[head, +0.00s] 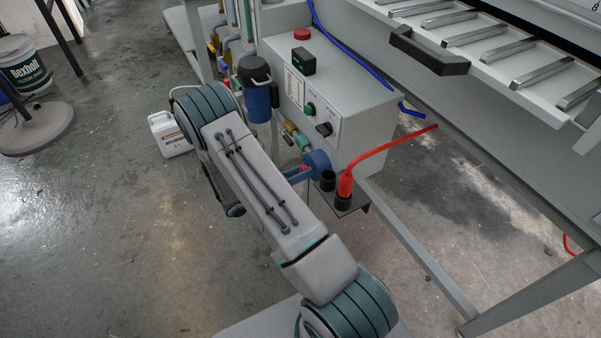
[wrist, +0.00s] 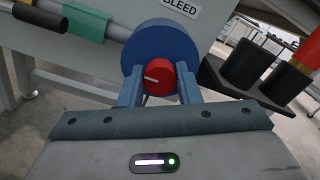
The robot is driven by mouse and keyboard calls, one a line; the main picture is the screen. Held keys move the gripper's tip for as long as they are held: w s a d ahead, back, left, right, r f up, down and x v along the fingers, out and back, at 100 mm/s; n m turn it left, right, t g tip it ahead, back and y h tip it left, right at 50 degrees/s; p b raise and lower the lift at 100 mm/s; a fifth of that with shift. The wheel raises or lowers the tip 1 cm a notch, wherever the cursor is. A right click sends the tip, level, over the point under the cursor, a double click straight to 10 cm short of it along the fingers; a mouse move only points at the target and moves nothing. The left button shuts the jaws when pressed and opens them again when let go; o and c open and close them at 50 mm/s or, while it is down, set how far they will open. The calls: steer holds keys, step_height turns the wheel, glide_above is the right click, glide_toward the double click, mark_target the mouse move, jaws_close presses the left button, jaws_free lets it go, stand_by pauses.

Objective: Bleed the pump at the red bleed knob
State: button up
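The red bleed knob (wrist: 160,80) sits in front of a round blue disc (wrist: 160,45) below a BLEED label (wrist: 181,5). A white mark on the knob points left, almost level. My gripper (wrist: 160,78) has one blue finger on each side of the knob, and both appear to touch it. In the head view my gripper (head: 301,173) reaches the blue disc (head: 317,162) low on the front of the grey pump box (head: 362,112). The knob is mostly hidden there by the fingers.
Right of the knob is a black bracket (head: 348,203) with black sockets and a red plug and cable (head: 346,185). Pipe fittings (head: 297,136) lie to the left. A drawer with a black handle (head: 430,50) overhangs at upper right. A white jug (head: 170,134) stands on the floor.

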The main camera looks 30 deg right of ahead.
steer(key=shift+m, duration=0.4)
steer(key=shift+f+m+b, duration=0.1)
steer(key=shift+m+b, duration=1.05)
steer(key=shift+m, duration=7.25)
steer(key=o, duration=1)
steer(key=shift+c, duration=0.2)
steer(key=shift+a, duration=0.1)
steer(key=a+p, duration=0.3)
steer(key=a, duration=1)
steer(key=shift+s+a, duration=0.2)
steer(key=shift+a, duration=0.15)
